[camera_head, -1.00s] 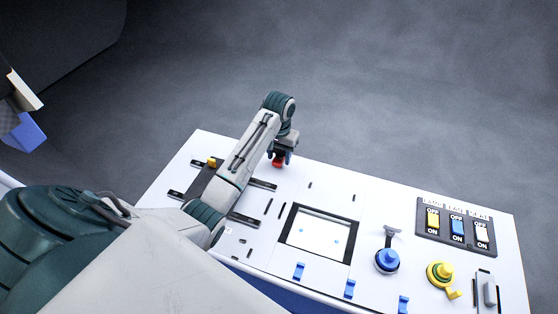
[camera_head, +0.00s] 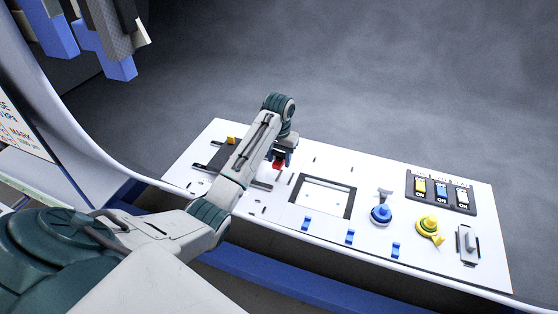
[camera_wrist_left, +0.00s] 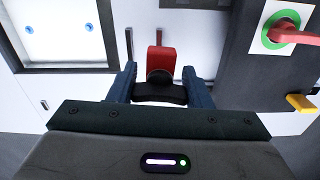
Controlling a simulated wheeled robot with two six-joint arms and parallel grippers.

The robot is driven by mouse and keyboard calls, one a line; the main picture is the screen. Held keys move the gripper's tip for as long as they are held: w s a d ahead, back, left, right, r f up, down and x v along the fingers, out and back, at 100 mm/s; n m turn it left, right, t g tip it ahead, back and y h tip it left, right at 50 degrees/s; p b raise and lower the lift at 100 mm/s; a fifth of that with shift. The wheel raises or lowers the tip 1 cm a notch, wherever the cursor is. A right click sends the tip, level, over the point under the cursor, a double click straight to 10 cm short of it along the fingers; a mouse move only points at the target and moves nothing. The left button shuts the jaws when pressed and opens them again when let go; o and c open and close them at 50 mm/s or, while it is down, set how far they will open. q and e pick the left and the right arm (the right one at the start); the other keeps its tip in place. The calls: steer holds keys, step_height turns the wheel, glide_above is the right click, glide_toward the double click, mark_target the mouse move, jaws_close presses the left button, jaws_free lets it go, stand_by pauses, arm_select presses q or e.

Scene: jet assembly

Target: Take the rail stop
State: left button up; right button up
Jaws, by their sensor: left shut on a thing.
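The rail stop (camera_wrist_left: 161,61) looks like a red block with a dark rounded knob. It sits between the two fingers of my left gripper (camera_wrist_left: 160,85) in the left wrist view, and the gripper is shut on it. In the head view my left gripper (camera_head: 282,153) points down over the white panel, with a bit of the red rail stop (camera_head: 277,165) below it. Whether the stop touches the panel cannot be told. My right gripper is not in view.
The white panel (camera_head: 340,265) carries a framed window (camera_head: 322,197), a blue knob (camera_head: 381,214), a yellow knob (camera_head: 428,225) and several switches (camera_head: 441,192). The left wrist view shows a red handle (camera_wrist_left: 292,33) on a green disc and a yellow piece (camera_wrist_left: 300,103).

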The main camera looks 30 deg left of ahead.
arm_select(q)
steer(key=shift+r, duration=1.3)
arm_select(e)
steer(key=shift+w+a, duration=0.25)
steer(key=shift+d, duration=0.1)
